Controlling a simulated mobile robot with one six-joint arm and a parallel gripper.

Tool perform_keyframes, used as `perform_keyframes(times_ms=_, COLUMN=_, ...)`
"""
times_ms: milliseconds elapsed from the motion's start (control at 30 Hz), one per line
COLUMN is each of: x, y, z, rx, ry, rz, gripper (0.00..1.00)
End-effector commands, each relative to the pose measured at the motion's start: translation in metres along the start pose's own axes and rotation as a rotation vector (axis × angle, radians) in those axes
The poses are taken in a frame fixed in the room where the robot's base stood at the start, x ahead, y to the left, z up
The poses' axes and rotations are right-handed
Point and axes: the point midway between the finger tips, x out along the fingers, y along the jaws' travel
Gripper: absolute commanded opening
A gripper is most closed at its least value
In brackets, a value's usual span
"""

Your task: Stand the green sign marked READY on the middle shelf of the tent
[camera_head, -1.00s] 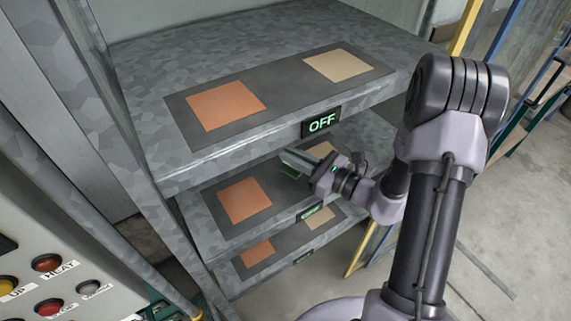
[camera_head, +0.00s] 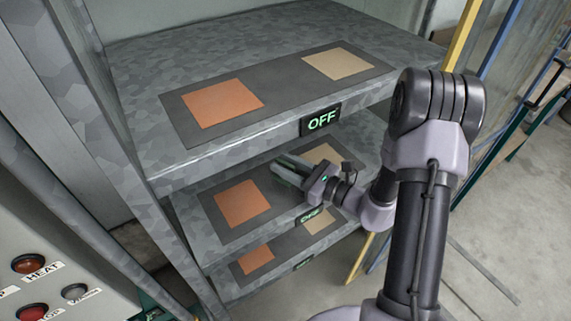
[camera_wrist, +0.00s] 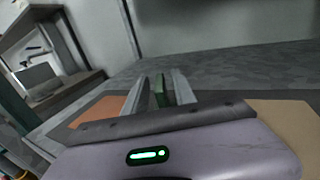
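The green sign (camera_wrist: 161,93) shows in the wrist view as a narrow upright green strip, nearly edge-on, between the two fingers. Its marking cannot be read. My gripper (camera_head: 282,170) reaches over the middle shelf (camera_head: 188,213) from the right in the head view, above the dark strip between the orange and tan squares. In the wrist view the fingers (camera_wrist: 163,88) are close together around the sign. Whether the sign's lower edge touches the shelf is hidden.
The upper shelf (camera_head: 130,80) overhangs the middle one, with a black OFF display (camera_head: 320,120) on its front edge. The middle shelf carries an orange square (camera_head: 241,203) and a tan square (camera_head: 322,155). A button panel (camera_head: 70,265) stands at lower left.

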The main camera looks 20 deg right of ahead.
Motion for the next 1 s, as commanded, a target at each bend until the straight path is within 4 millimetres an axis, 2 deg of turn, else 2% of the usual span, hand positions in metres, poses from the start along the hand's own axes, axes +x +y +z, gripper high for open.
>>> perform_keyframes(times_ms=167, x=0.0, y=0.0, z=0.007, rx=0.0, ry=0.0, rz=0.0, gripper=0.32)
perform_keyframes(times_ms=267, x=-0.018, y=-0.002, z=0.005, rx=0.003, ry=0.001, rz=-0.005, gripper=0.32)
perform_keyframes(times_ms=600, x=-0.101, y=-0.001, z=0.005, rx=0.002, ry=0.0, rz=-0.005, gripper=0.32)
perform_keyframes(times_ms=767, x=-0.117, y=0.002, z=0.007, rx=-0.008, ry=0.004, rz=0.013, gripper=0.32)
perform_keyframes(times_ms=867, x=-0.103, y=0.033, z=0.031, rx=-0.099, ry=0.045, rz=0.168, gripper=0.32)
perform_keyframes(times_ms=933, x=-0.09, y=0.079, z=0.057, rx=-0.238, ry=0.119, rz=0.381, gripper=0.32)
perform_keyframes(times_ms=1000, x=-0.09, y=0.133, z=0.077, rx=-0.43, ry=0.227, rz=0.622, gripper=0.32)
